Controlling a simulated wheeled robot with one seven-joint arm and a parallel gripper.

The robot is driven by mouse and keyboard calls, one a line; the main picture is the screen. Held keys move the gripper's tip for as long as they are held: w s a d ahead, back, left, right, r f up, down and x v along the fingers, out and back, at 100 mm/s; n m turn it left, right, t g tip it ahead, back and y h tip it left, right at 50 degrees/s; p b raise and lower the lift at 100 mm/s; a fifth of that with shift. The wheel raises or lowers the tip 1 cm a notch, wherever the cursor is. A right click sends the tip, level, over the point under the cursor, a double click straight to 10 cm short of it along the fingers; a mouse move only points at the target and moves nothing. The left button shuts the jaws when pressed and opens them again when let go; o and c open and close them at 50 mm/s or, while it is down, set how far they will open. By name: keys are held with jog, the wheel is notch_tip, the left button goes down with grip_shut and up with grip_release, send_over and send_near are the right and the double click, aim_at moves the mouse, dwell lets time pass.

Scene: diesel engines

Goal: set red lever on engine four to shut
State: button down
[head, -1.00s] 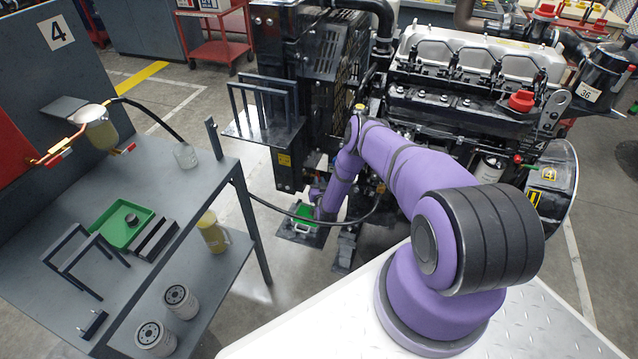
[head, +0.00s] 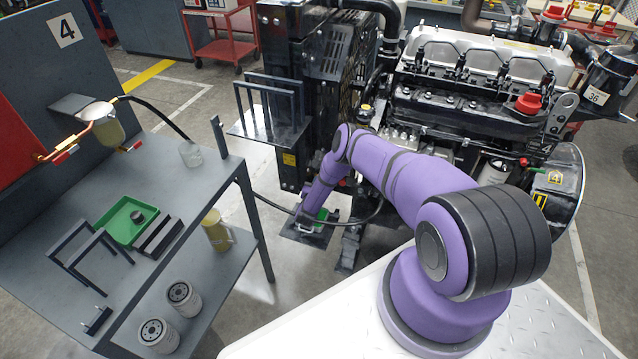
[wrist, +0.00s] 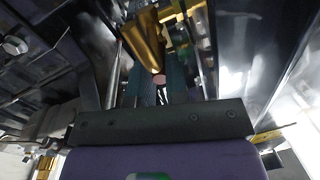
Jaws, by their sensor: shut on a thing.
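Engine four (head: 480,90), with a yellow 4 label at its right, stands beyond my base in the head view. My arm reaches down beside its lower left side, and the fingertips are hidden there. In the wrist view my gripper (wrist: 160,82) is closed on a small brass-coloured part with a pinkish end. The dark, dim picture does not show whether this part is the red lever. Two red handles (head: 66,153) show on copper pipework beside a filter bowl, at the wall panel marked 4. A red cap (head: 527,103) sits on the engine's top.
A grey bench (head: 60,230) at left holds a green tray (head: 128,222), a dark stand and a jar. White filters and a yellow jug stand on its lower shelf. A dark hose runs low near my arm. Open floor lies between bench and engine.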

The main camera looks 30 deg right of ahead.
jog(key=c, duration=1.1)
grip_release()
jog(key=v, duration=1)
jog(key=shift+s+a, duration=0.25)
jog(key=shift+s, duration=0.05)
jog(key=shift+c, duration=0.5)
